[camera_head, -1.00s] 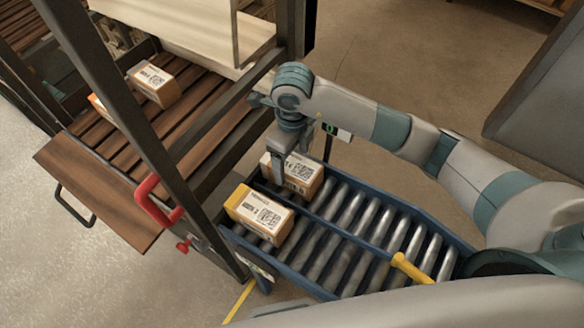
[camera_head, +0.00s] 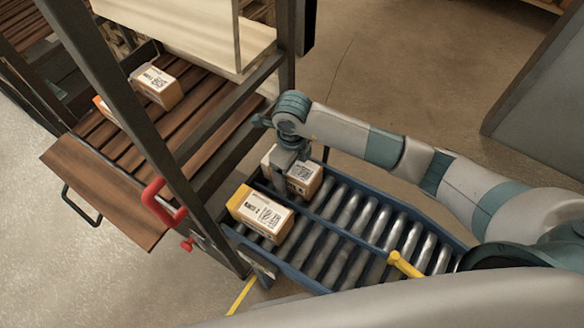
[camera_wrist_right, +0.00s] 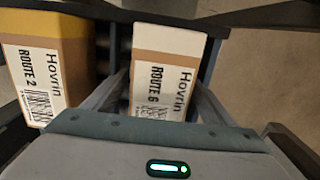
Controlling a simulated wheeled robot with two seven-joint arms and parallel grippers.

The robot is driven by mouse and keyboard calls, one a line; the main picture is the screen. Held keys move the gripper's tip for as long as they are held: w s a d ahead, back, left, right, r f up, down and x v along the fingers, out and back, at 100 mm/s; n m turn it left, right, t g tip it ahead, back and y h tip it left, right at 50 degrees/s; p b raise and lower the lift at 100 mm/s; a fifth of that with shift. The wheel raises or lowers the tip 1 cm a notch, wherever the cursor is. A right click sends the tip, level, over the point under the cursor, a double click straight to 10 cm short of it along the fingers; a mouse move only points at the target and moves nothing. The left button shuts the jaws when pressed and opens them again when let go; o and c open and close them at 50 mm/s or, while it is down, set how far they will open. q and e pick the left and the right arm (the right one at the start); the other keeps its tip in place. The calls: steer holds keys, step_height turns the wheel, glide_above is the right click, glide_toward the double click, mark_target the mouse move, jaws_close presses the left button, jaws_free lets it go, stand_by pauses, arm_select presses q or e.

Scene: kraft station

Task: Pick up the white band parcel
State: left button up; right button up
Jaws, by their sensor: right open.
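The white band parcel (camera_head: 306,176) is a brown box with a white label and a white strip at one end. It sits at the far end of the roller conveyor's back lane, partly hidden by my right gripper (camera_head: 282,178). In the right wrist view the white band parcel (camera_wrist_right: 168,72) reads "Hovrin ROUTE 6". The right gripper (camera_wrist_right: 158,82) is open there, with one finger on each side of the parcel; whether they touch it I cannot tell. My left gripper is not in view.
A yellow band parcel (camera_head: 260,212), marked "ROUTE 2", sits close by in the conveyor's front lane. The blue conveyor (camera_head: 345,262) has free rollers to the right. A rack with slatted shelves and another parcel (camera_head: 157,86) stands at left, its dark post near the conveyor.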

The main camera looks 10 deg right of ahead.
steer(key=shift+f, duration=0.2)
stand_by(0.3)
steer(key=c, duration=1.4)
steer(key=shift+r, duration=0.1)
steer(key=shift+w+r+b, duration=0.1)
steer(key=shift+r+b, duration=0.35)
steer(key=shift+r, duration=0.05)
steer(key=r, duration=0.1)
steer(key=r+b, duration=0.1)
steer(key=r, duration=0.1)
steer(key=shift+s+d, duration=0.2)
steer(key=shift+s, duration=0.2)
steer(key=s+d+r+b, duration=0.1)
steer(key=s+d+r, duration=0.1)
steer(key=s, duration=0.1)
steer(key=s+d+r+b, duration=0.1)
steer(key=s+r, duration=0.1)
steer(key=s, duration=0.1)
steer(key=s+d+r+b, duration=0.1)
steer(key=s+d+r, duration=0.1)
steer(key=s+r, duration=0.1)
steer(key=shift+s+d, duration=0.2)
steer(key=shift+d, duration=0.1)
